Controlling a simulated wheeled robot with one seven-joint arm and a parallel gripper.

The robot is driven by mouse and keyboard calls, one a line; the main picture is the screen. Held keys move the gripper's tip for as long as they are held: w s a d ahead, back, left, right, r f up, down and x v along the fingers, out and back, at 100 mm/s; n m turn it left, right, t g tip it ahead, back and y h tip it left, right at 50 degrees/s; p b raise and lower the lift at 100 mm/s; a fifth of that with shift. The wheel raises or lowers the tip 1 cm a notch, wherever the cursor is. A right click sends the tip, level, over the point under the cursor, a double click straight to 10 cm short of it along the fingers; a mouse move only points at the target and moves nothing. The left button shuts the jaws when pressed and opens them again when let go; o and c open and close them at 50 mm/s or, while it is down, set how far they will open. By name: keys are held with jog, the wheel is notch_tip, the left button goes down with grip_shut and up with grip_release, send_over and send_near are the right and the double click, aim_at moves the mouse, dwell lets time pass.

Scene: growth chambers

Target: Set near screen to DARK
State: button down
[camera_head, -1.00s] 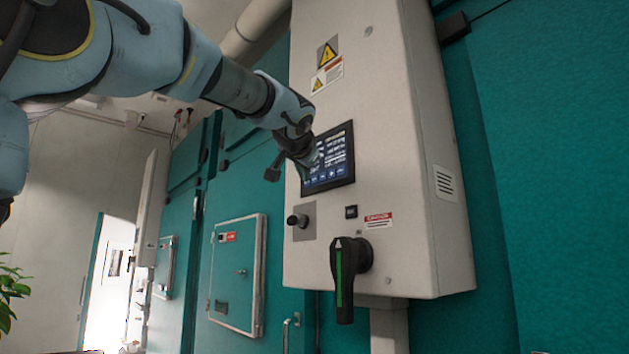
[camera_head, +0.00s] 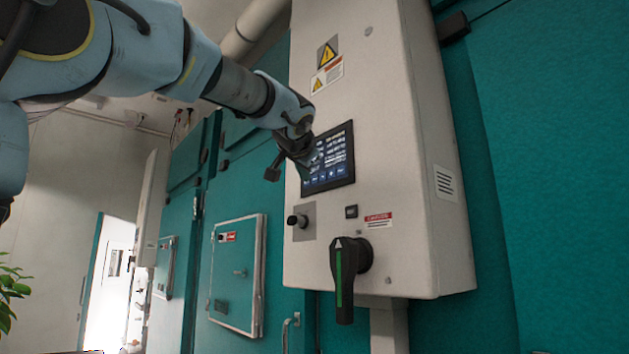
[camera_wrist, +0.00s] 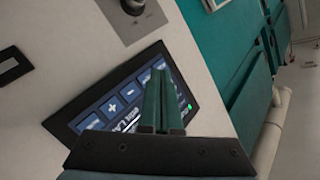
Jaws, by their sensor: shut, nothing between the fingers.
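The near screen (camera_head: 328,160) is a dark touch panel with blue buttons and white text, set in the light grey control box. In the wrist view the screen (camera_wrist: 112,107) appears tilted, with plus and minus buttons and a small green dot. My gripper (camera_wrist: 161,75) is shut and empty, its two green-grey fingers side by side over the screen. They hide part of it. In the head view my gripper (camera_head: 308,163) is at the screen's left part. I cannot tell whether the fingertips touch the glass. The text is too small to read for the current setting.
Below the screen are a black knob (camera_head: 297,220), a small black switch (camera_head: 351,211) and a large black rotary handle (camera_head: 348,275) with a green stripe. The grey box (camera_head: 420,190) stands out from the teal chamber wall (camera_head: 560,160).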

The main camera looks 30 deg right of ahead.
jog(key=shift+d, duration=0.15)
jog(key=shift+w+d, duration=0.1)
jog(key=shift+d, duration=0.2)
jog(key=shift+d, duration=0.3)
dwell(0.7)
jog(key=shift+a, duration=0.1)
jog(key=shift+a+b, duration=0.3)
jog(key=shift+a, duration=0.35)
jog(key=a, duration=0.2)
jog(key=s+a, duration=0.1)
jog(key=a, duration=0.2)
jog(key=shift+s, duration=0.1)
dwell(0.4)
dwell(3.0)
